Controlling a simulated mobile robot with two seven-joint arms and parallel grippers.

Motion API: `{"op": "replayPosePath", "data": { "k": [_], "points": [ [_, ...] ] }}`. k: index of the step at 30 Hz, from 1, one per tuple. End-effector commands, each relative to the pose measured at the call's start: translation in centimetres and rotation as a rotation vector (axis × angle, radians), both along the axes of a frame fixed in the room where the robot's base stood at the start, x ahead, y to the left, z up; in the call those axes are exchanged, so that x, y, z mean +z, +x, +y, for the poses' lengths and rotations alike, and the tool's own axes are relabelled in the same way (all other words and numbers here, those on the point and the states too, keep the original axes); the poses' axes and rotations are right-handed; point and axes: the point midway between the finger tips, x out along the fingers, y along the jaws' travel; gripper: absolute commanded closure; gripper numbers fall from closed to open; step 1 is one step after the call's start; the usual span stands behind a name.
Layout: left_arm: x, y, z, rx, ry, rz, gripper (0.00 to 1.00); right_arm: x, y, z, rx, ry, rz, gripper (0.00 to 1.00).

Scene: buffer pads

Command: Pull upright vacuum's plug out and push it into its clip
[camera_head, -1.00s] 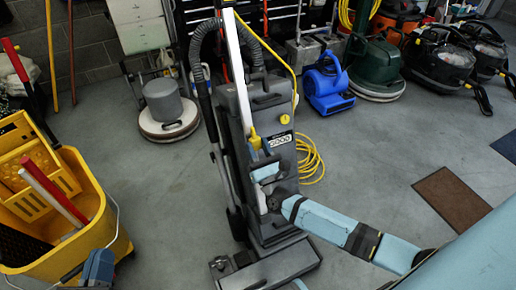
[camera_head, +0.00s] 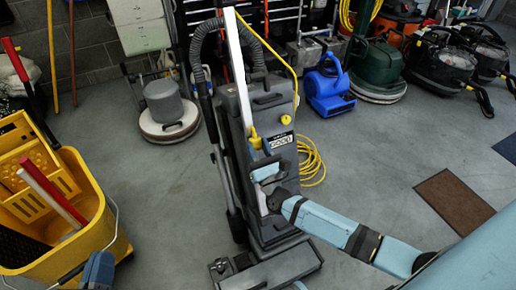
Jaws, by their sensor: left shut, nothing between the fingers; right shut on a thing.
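The grey upright vacuum (camera_head: 280,170) stands upright in the middle, its base (camera_head: 265,268) on the floor. A yellow cord (camera_head: 262,42) runs from the top of its pale handle (camera_head: 236,60) down behind the body. A small yellow piece (camera_head: 254,139), likely the plug, shows on the vacuum's front beside the handle. My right gripper (camera_head: 264,164) is shut just below it, against the front; its fingers hide most of what they hold. I cannot make out the clip. My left gripper (camera_head: 98,270) is shut and empty at the lower left, by the yellow bucket.
The yellow mop bucket (camera_head: 112,240) stands at the left. Coiled yellow cord (camera_head: 313,165) lies on the floor right of the vacuum. A floor polisher (camera_head: 168,112), a blue blower (camera_head: 329,88) and other machines stand behind. A brown mat (camera_head: 454,200) lies at right; floor between is clear.

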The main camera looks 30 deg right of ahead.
Motion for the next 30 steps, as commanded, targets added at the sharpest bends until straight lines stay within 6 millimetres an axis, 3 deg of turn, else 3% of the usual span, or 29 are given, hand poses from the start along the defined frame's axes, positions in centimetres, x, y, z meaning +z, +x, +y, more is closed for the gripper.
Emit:
{"op": "replayPosePath", "data": {
  "k": [21,22,24,25,30],
  "points": [
    [-0.35,-0.01,0.00,0.000,0.000,0.000,1.00,-0.10,0.38,-0.01,0.000,0.000,0.000,0.96],
    [-0.35,-0.01,0.00,0.000,0.000,0.000,1.00,-0.10,0.38,-0.02,0.000,0.000,0.000,0.56],
    [-0.35,-0.01,0.00,0.000,0.000,0.000,1.00,-0.10,0.38,-0.01,0.000,0.000,0.000,0.39],
    [-0.35,-0.01,0.00,0.000,0.000,0.000,1.00,-0.10,0.38,-0.01,0.000,0.000,0.000,0.33],
    [-0.36,-0.01,0.00,0.000,0.000,0.000,1.00,-0.10,0.38,-0.01,0.000,0.000,0.000,0.33]
  ]
}}
